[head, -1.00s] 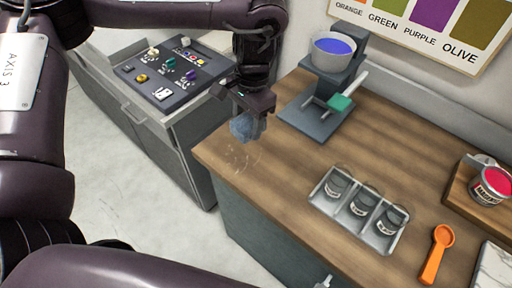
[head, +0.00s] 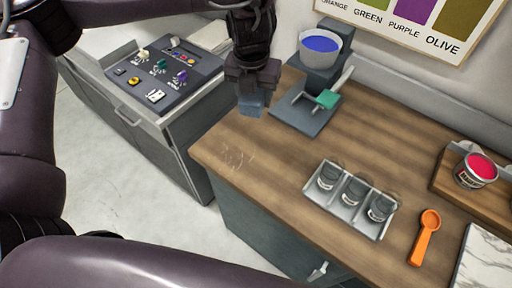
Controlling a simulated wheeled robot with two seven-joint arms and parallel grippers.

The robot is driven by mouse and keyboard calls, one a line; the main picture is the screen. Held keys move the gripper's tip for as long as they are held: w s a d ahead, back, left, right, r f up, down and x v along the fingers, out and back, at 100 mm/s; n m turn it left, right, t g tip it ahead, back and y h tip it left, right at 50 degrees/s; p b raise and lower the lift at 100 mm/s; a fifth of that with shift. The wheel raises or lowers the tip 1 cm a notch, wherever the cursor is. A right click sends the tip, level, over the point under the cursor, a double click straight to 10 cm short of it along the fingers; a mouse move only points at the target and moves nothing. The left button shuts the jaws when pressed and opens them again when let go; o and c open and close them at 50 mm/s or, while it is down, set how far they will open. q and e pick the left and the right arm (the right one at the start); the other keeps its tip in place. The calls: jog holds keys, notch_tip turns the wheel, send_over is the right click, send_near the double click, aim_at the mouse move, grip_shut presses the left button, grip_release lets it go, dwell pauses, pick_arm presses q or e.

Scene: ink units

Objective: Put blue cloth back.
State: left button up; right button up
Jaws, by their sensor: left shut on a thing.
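The blue cloth (head: 254,103) is a small grey-blue bundle hanging from my left gripper (head: 253,90) in the head view. The gripper is shut on it and points down, near the left back corner of the wooden counter (head: 290,150). The fingers hide the cloth's upper part. I cannot tell whether the cloth touches the counter. My right gripper is not in view.
A tray of jars (head: 349,198), an orange spoon (head: 425,238) and a red ink tin (head: 475,171) lie further right. A control panel (head: 165,72) stands left.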

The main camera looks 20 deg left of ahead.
pick_arm(q)
jog(key=m, duration=0.3)
jog(key=shift+w+d+r+m, duration=0.15)
jog(key=shift+w+r+m, duration=0.15)
jog(key=shift+f+h, duration=0.2)
jog(key=shift+h, duration=0.1)
jog(key=b, duration=0.1)
send_over(257, 149)
jog(key=f, duration=1.5)
jog(key=shift+s+f, duration=0.15)
jog(key=shift+s, duration=0.05)
notch_tip(257, 149, down, 4)
jog(key=shift+r+b, duration=0.1)
jog(key=shift+b, duration=0.6)
jog(key=shift+f, duration=0.25)
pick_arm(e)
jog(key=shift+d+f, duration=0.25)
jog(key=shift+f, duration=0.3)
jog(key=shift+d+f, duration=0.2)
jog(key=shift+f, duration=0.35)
